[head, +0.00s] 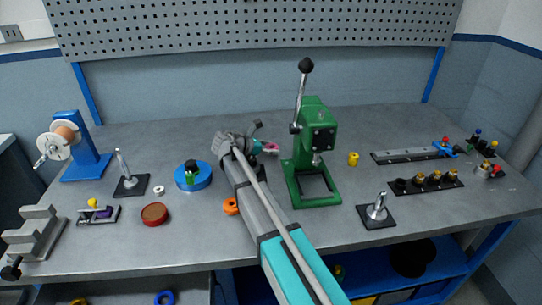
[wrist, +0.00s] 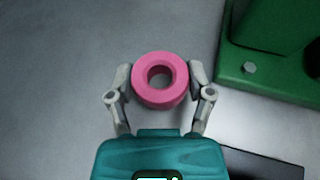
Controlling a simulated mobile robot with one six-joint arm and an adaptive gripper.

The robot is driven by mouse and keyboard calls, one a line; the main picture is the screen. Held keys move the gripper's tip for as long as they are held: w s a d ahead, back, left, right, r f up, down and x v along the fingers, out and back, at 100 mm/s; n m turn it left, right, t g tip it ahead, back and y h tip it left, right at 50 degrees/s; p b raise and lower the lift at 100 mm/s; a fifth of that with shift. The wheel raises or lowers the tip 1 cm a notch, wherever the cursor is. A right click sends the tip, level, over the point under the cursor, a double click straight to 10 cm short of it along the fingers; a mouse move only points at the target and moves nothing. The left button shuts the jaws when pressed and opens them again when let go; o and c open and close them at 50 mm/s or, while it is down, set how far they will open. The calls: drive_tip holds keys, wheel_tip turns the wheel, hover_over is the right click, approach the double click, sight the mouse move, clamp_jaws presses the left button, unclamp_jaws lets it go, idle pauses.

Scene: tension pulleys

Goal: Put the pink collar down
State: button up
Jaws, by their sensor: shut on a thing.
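The pink collar (wrist: 141,89) is a thick ring with a round hole through its middle. In the wrist view my gripper (wrist: 160,82) is shut on it, with one finger against its left side and one against its right. In the head view only a small piece of the collar (head: 270,148) shows beside my gripper (head: 266,147), left of the green press. Grey bench top shows around and through the collar. I cannot tell whether the collar touches the bench or is held above it.
The green press (head: 293,188) stands just right of my gripper. An orange ring (head: 231,206) lies near my arm, and a blue round fixture (head: 194,184) stands to the left. A yellow collar (head: 353,159) is right of the press. Bare bench (head: 140,135) lies at the back left.

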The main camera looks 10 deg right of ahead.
drive_tip(key=shift+f+b, duration=0.5)
drive_tip(key=shift+f, duration=0.3)
drive_tip(key=o, duration=1.2)
drive_tip(key=shift+f, duration=0.1)
drive_tip(key=shift+r, duration=0.2)
drive_tip(key=p+v, duration=0.4)
drive_tip(key=v, duration=0.6)
drive_tip(key=shift+a+r, duration=0.15)
drive_tip(key=shift+p+v, duration=0.3)
drive_tip(key=shift+v, duration=0.5)
drive_tip(key=shift+s, duration=0.1)
